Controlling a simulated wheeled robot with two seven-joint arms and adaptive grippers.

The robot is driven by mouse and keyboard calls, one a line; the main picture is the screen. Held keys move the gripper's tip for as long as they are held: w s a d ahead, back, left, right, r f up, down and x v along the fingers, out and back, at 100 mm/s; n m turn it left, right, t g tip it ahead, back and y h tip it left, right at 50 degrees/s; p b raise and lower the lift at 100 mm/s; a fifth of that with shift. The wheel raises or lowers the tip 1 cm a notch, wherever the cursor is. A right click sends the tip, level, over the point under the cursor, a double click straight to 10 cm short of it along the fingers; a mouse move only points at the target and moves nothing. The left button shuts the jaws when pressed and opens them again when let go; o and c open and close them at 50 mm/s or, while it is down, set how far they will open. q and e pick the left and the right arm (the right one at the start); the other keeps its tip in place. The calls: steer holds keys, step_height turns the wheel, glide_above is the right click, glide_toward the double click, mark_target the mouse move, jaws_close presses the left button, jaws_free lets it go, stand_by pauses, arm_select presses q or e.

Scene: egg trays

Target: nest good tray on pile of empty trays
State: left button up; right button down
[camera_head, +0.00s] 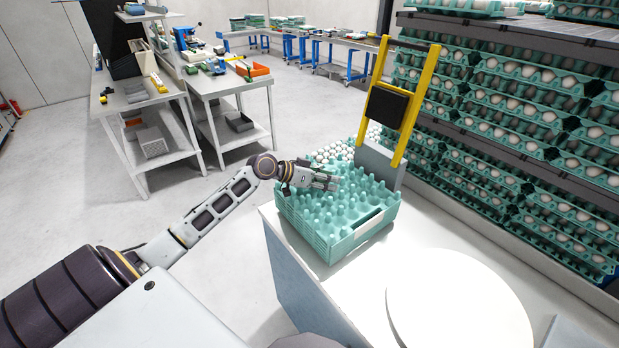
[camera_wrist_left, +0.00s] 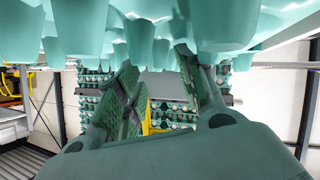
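A pile of teal empty trays (camera_head: 318,243) stands on the white table, its top tray's rounded pegs pointing up. The trays look nested closely together; I cannot tell which one is the good tray. My left gripper (camera_head: 328,181) is over the far left part of the pile, close above the pegs. In the left wrist view its fingers (camera_wrist_left: 165,90) stand apart with a gap between them and no tray gripped. Teal pegs (camera_wrist_left: 140,42) fill the top of that view, close to the fingertips. My right gripper is in neither view.
A white round surface (camera_head: 460,315) lies at the near right. White eggs (camera_head: 335,149) show behind the pile, beside a yellow frame (camera_head: 427,85). Tall racks of egg-filled teal trays (camera_head: 530,130) stand at the right. Grey benches (camera_head: 215,85) stand far left, with open floor between.

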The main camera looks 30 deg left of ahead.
arm_select(q)
steer(key=v, duration=1.1)
steer(key=shift+s+a, duration=0.15)
steer(key=shift+a, duration=0.15)
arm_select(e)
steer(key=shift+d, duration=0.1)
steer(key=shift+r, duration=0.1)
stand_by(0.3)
